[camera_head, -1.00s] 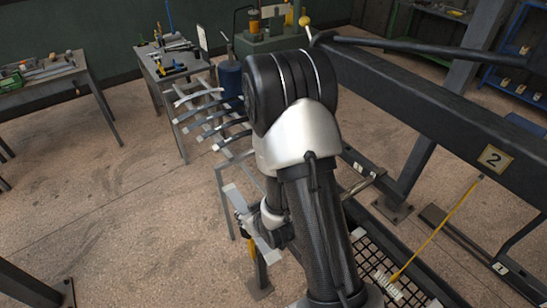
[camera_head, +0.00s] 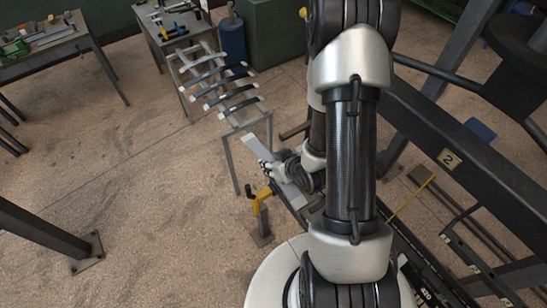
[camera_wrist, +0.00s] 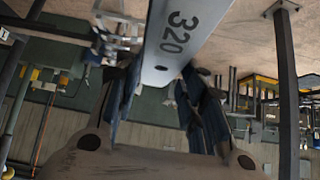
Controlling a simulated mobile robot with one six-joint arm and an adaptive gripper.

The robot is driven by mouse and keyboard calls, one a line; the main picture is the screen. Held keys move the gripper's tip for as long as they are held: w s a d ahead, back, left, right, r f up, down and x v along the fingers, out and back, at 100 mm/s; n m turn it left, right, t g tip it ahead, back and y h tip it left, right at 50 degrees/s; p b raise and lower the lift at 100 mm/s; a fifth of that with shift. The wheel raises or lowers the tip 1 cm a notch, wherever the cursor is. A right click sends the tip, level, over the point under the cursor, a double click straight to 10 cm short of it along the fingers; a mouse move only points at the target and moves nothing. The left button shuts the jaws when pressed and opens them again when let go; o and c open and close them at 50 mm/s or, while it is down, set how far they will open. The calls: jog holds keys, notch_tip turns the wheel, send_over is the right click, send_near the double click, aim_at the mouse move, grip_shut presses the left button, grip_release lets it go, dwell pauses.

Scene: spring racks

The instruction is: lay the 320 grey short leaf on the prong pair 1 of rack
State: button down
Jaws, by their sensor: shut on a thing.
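The grey short leaf (camera_head: 262,152) is a flat pale strip, held at a slant beside my arm in the head view. In the wrist view the leaf (camera_wrist: 181,30) shows the number 320 and a small hole. My gripper (camera_head: 277,172) is shut on it; its two fingers (camera_wrist: 158,78) show close around the leaf's near end in the wrist view. The rack (camera_head: 183,88) stands beyond the leaf, up and left, with several dark and pale curved leaves lying across it. I cannot read any prong numbers, so prong pair 1 cannot be told apart.
A workbench with tools (camera_head: 45,42) stands at far left, and a second tool table (camera_head: 165,22) is behind the rack. A blue cylinder (camera_head: 231,42) stands beside the rack. A yellow-topped post (camera_head: 262,205) is near my gripper. A dark beam marked 2 (camera_head: 470,170) runs along the right.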

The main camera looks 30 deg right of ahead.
jog(key=shift+d, duration=0.1)
jog(key=d+f+b, duration=0.1)
jog(key=d, duration=0.6)
jog(key=w+d+f+b, duration=0.1)
jog(key=d+f, duration=0.1)
jog(key=d, duration=0.5)
jog(key=shift+d+f, duration=0.25)
jog(key=shift+d, duration=0.15)
dwell(0.7)
jog(key=c, duration=1.4)
grip_release()
jog(key=shift+c, duration=0.2)
jog(key=o, duration=0.5)
jog(key=shift+a+f, duration=0.1)
